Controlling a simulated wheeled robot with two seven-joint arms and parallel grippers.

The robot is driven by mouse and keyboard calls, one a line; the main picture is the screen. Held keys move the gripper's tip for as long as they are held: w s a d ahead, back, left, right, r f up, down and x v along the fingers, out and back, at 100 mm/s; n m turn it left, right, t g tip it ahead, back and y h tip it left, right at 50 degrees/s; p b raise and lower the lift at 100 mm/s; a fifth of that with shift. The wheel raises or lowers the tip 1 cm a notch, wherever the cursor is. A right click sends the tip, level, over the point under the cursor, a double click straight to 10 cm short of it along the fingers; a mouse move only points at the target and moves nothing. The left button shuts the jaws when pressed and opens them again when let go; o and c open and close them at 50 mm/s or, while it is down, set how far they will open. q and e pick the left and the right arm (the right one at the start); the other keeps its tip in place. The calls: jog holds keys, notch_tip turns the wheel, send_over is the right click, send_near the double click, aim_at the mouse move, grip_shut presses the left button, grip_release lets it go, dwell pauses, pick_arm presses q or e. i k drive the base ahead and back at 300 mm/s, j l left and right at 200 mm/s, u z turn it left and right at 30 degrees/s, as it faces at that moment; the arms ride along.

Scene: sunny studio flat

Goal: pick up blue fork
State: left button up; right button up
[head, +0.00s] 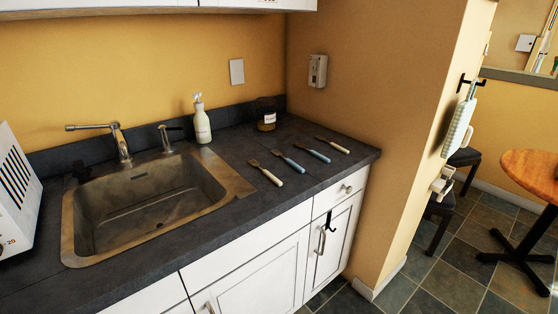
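Several utensils that look like forks lie in a slanted row on the dark counter to the right of the sink. The blue fork (317,155) has a light blue handle and lies between a utensil with a paler, teal-grey handle (293,164) and one with a cream handle (339,148) at the right end. Another utensil with a white handle (271,177) lies nearest the sink. The heads are too small to make out clearly. Neither of my grippers is in view.
The sink (78,222) with its faucet (120,143) fills the counter's middle. A soap bottle (202,122) and a dark jar (266,115) stand behind the utensils. A white appliance (14,190) stands at left. A wall borders the counter's right; a round table (532,172) stands beyond.

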aim_at(300, 169)
jog(key=i+l+u, duration=0.3)
jog(key=l, duration=0.3)
jog(key=i+l+u, duration=0.25)
jog(key=l, duration=0.35)
jog(key=i+l+u, duration=0.15)
jog(key=l+u, duration=0.15)
jog(key=l, duration=0.4)
jog(key=i+l+u, duration=0.1)
jog(key=l+u, duration=0.2)
jog(key=l, duration=0.4)
jog(key=l+u, duration=0.25)
jog(key=l, duration=0.5)
